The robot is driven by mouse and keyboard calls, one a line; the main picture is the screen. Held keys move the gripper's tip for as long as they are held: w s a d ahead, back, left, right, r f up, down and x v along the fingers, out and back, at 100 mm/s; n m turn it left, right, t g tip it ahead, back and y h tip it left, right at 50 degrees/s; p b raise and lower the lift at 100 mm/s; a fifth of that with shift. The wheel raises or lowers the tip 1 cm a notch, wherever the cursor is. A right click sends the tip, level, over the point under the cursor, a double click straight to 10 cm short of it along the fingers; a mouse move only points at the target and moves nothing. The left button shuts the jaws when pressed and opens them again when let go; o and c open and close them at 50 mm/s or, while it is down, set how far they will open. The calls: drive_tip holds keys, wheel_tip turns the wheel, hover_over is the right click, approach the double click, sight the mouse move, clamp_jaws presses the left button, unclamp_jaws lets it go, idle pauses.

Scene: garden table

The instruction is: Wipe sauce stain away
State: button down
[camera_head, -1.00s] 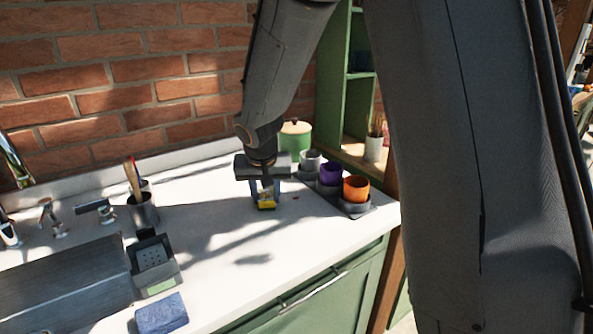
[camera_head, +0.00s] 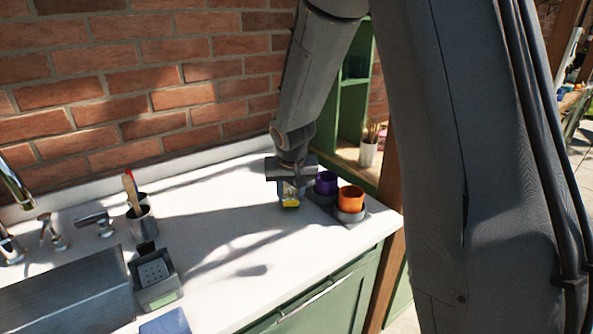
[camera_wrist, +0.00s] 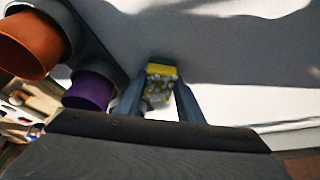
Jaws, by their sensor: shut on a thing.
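My gripper (camera_head: 290,192) is shut on a small sponge (camera_head: 291,203), yellow with a mottled grey-white part. It holds the sponge low at the countertop (camera_head: 215,225), just left of the cups; I cannot tell for certain whether it touches the surface. In the wrist view the sponge (camera_wrist: 161,72) sits between the two fingers of my gripper (camera_wrist: 158,95). No sauce stain shows in either current view; any stain under the sponge or gripper is hidden.
An orange cup (camera_head: 351,198) and a purple cup (camera_head: 326,183) stand in a dark tray (camera_head: 362,212) close to the right of my gripper. A soap-caddy-like holder (camera_head: 155,278), blue sponge (camera_head: 166,323) and utensil cup (camera_head: 143,224) are left. The middle counter is clear.

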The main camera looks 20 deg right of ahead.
wheel_tip(320, 180, up, 2)
drive_tip(key=shift+s+a+r+p, duration=0.1)
drive_tip(key=shift+p, duration=0.25)
wheel_tip(320, 180, up, 5)
drive_tip(key=p, duration=0.4)
idle(1.1)
